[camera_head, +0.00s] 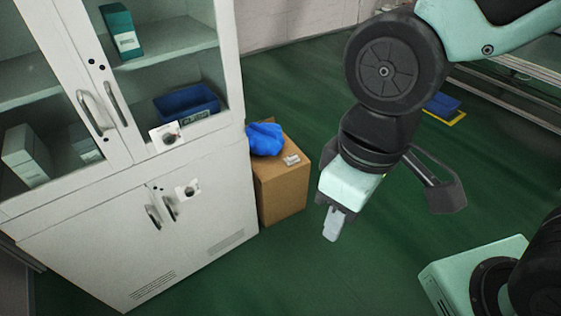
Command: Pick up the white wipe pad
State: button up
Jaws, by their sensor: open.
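I cannot clearly make out a white wipe pad in the head view. A small whitish patch (291,160) shows on top of the cardboard box (283,196); it is too small to tell if it is a pad or a label. My gripper (334,224) hangs pointing down over the green floor, to the right of the box and apart from it. It is open, seen nearly edge-on, with nothing visible between its fingers.
A white cabinet (150,222) with glass upper doors stands at the left, holding a blue bin (187,103) and green boxes. A crumpled blue bag (264,139) lies on the cardboard box. A blue and yellow item (443,107) is at the right. Green floor below my gripper is clear.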

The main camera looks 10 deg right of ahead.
aim_at(292, 159)
jog(key=z, duration=0.1)
jog(key=u, duration=3.5)
jog(key=z, duration=3.3)
jog(key=i+z, duration=0.2)
jog(key=i+l+u, duration=0.1)
jog(key=i, duration=0.4)
jog(key=i+l, duration=0.35)
jog(key=i, duration=0.15)
jog(key=i+l+u, duration=0.15)
jog(key=i, duration=0.4)
jog(key=l, duration=0.1)
